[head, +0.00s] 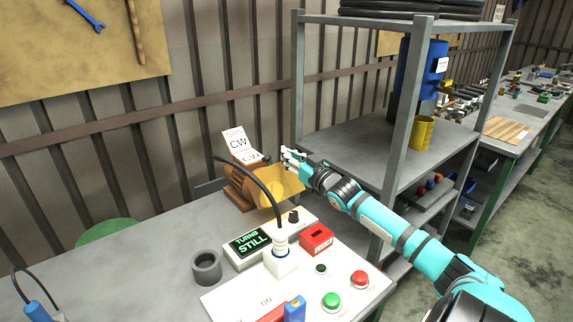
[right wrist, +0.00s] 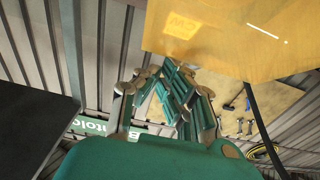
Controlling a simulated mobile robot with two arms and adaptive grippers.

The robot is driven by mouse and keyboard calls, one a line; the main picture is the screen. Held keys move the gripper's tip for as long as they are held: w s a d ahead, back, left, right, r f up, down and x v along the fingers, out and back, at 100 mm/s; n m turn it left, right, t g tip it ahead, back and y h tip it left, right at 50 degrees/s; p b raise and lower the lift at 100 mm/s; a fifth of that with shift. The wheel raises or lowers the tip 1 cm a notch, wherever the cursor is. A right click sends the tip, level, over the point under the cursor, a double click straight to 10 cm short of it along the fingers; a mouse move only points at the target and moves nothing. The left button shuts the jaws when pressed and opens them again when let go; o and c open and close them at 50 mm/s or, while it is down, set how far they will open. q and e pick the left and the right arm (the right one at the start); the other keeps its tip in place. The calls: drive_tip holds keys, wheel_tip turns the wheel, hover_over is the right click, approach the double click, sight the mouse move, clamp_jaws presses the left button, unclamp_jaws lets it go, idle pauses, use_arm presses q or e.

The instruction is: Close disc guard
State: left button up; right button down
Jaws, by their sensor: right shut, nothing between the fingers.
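The disc guard (head: 285,190) is a see-through yellow panel beside a brown machine body (head: 236,195) on the bench. It also spans the top of the right wrist view (right wrist: 235,40). My right gripper (head: 290,155) is shut and empty, just above the guard's upper right edge. In the right wrist view, its fingers (right wrist: 165,98) lie below the panel's edge. I cannot tell whether they touch the guard. The disc itself cannot be made out. My left gripper is not in view.
A panel (head: 225,300) with a green button (head: 332,301), a red button (head: 360,279) and a display (head: 250,242) reading "STILL" is in front. A black cable (head: 262,185) arches over the guard's left side. A metal shelf (head: 350,150) stands close behind my right arm.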

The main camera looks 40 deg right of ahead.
sight(294, 179)
drive_tip(key=f+t+b, duration=0.1)
drive_tip(key=f+t, duration=0.1)
drive_tip(key=shift+s+t+h+b, duration=0.3)
drive_tip(key=shift+s+t+b, duration=0.05)
drive_tip(key=shift+s+t, duration=0.05)
drive_tip(key=shift+s+a+f+b, duration=0.1)
drive_tip(key=shift+s+f+b, duration=0.05)
drive_tip(key=shift+b, duration=0.15)
drive_tip(key=shift+s+f+b, duration=0.2)
drive_tip(key=shift+f+b, duration=0.1)
drive_tip(key=shift+f, duration=0.15)
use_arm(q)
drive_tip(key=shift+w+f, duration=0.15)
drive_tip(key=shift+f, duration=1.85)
use_arm(e)
drive_tip(key=shift+s+f, duration=0.25)
drive_tip(key=shift+f, duration=0.55)
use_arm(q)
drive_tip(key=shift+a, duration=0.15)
use_arm(e)
drive_tip(key=shift+s, duration=0.1)
